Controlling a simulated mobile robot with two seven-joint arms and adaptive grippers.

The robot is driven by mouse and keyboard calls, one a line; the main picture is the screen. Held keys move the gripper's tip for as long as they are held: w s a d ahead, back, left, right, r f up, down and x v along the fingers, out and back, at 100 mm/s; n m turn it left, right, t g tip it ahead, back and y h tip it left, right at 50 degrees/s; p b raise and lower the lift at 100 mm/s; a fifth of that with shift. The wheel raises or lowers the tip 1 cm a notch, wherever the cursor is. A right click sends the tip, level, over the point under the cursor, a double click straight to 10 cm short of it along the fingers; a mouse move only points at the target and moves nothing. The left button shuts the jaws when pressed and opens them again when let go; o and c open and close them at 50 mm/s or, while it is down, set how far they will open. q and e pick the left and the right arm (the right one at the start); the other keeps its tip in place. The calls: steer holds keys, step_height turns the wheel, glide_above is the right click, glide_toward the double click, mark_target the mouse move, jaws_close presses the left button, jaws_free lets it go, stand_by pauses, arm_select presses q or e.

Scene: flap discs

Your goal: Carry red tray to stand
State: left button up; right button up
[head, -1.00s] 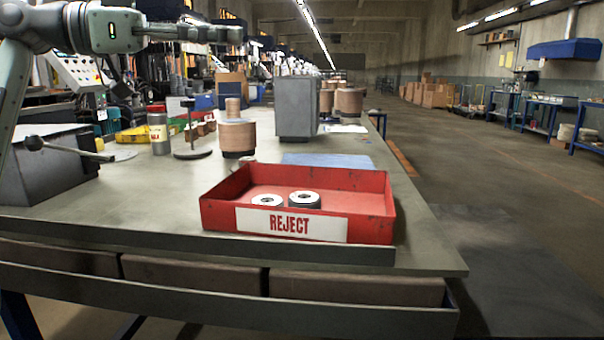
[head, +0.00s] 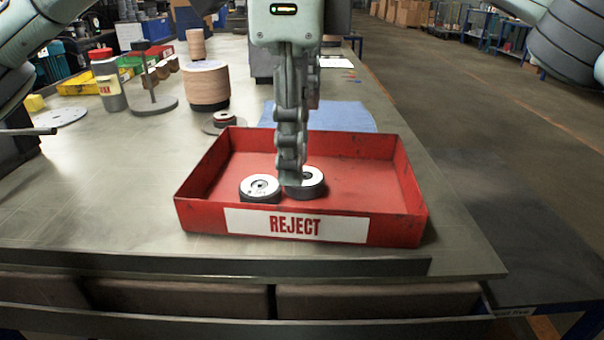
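The red tray (head: 395,226), with a white REJECT label, sits flat near the table's front edge. Two grey-rimmed discs, a left disc (head: 259,190) and a right disc (head: 312,186), lie inside it. My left gripper (head: 291,178) points down over the tray, its fingers seen edge-on and overlapping the right disc in view. Their gap is hidden, and I cannot tell if they touch anything. My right arm comes in at upper right; its gripper is largely hidden behind the left one. I cannot identify the tray's stand for certain.
A blue sheet (head: 345,117) lies behind the tray. A small dark disc (head: 224,119), a brown cylinder (head: 206,86), a post on a round base (head: 153,105) and a red-capped jar (head: 109,82) stand at back left. The table (head: 100,190) is clear left of the tray.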

mark_target(295, 207)
arm_select(q)
steer(key=shift+s, duration=0.1)
arm_select(e)
steer(key=shift+s, duration=0.1)
